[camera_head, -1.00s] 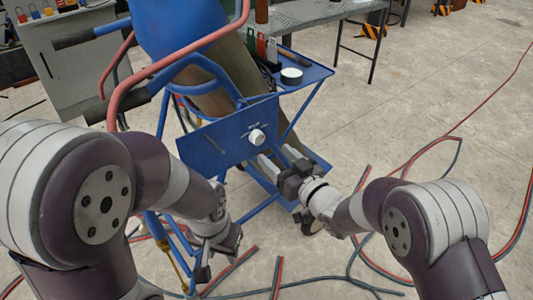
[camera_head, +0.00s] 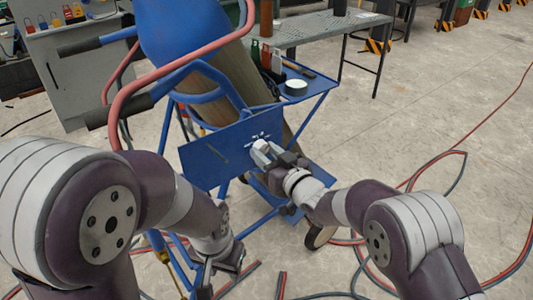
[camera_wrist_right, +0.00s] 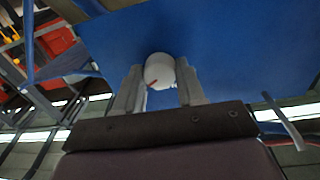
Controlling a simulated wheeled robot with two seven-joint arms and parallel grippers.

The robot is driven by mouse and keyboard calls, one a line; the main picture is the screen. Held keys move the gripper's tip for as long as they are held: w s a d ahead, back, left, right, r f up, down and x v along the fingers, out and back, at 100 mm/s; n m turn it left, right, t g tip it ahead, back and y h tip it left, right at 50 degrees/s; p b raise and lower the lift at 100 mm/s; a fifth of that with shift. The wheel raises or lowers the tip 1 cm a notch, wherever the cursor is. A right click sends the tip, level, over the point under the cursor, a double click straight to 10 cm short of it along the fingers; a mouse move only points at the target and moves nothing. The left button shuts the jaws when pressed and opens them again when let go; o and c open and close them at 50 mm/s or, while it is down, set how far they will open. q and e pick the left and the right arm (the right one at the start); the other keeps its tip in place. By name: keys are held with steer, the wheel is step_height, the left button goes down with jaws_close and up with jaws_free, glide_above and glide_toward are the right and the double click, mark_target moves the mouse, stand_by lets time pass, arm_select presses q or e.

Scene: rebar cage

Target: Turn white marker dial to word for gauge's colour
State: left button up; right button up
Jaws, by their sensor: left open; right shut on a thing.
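The white marker dial (camera_wrist_right: 160,70) is mounted on a blue panel (camera_head: 212,158) on the cart. In the right wrist view it sits between the two fingers of my right gripper (camera_wrist_right: 161,88), with a short red mark on its lower left. My right gripper (camera_head: 266,150) is shut on the dial and hides most of it in the head view. Small white marks (camera_head: 258,136) show above the dial, too small to read. My left gripper (camera_head: 222,275) is open and empty, low and in front of the cart. I cannot make out a gauge.
A blue gas cylinder (camera_head: 178,35) and red handle bar (camera_head: 185,62) stand on the cart behind the panel. A side tray (camera_head: 318,76) holds a white roll (camera_head: 296,87). Red and dark hoses (camera_head: 430,165) lie on the floor at right. A metal table (camera_head: 335,25) stands behind.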

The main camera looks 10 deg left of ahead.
steer(key=n+b, duration=0.3)
steer(key=n, duration=0.4)
steer(key=shift+f, duration=0.2)
steer(key=n+b, duration=0.4)
steer(key=n, duration=0.1)
steer(key=shift+w+d+n+y, duration=0.1)
steer(key=shift+n+y, duration=0.2)
steer(key=n+b, duration=0.5)
steer(key=n, duration=0.1)
steer(key=shift+n, duration=0.3)
steer(key=n+b, duration=0.3)
steer(key=n, duration=0.1)
steer(key=shift+g+y, duration=0.3)
steer(key=shift+r+n+b, duration=0.2)
steer(key=shift+n+b, duration=0.45)
steer(key=shift+n, duration=0.15)
